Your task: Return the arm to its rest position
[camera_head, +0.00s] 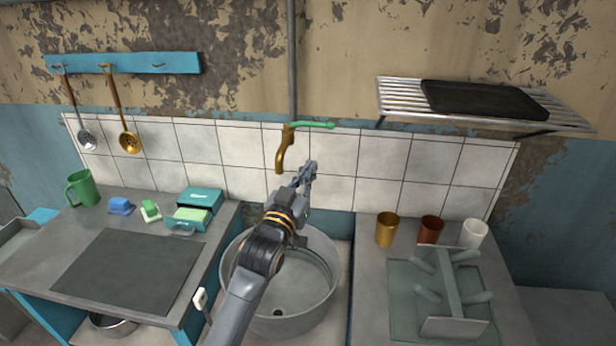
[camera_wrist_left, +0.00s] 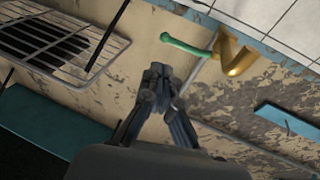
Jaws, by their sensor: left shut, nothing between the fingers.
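My left arm comes up from the bottom of the head view and reaches over the round metal sink. My left gripper (camera_head: 306,172) is above the back of the sink, just right of and below the brass tap (camera_head: 283,150). Its fingers are shut with nothing between them; they also show closed in the left wrist view (camera_wrist_left: 158,75). The tap has a green handle (camera_head: 312,125), which also shows in the left wrist view (camera_wrist_left: 185,47), apart from the fingers there. My right gripper is in neither view.
The round sink (camera_head: 323,300) is below my arm. Left counter: a green mug (camera_head: 83,189), sponges and a teal box (camera_head: 200,198). Right counter: three cups, including a gold one (camera_head: 387,230), and a rack (camera_head: 450,290). A wire shelf (camera_head: 395,100) holds a black tray.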

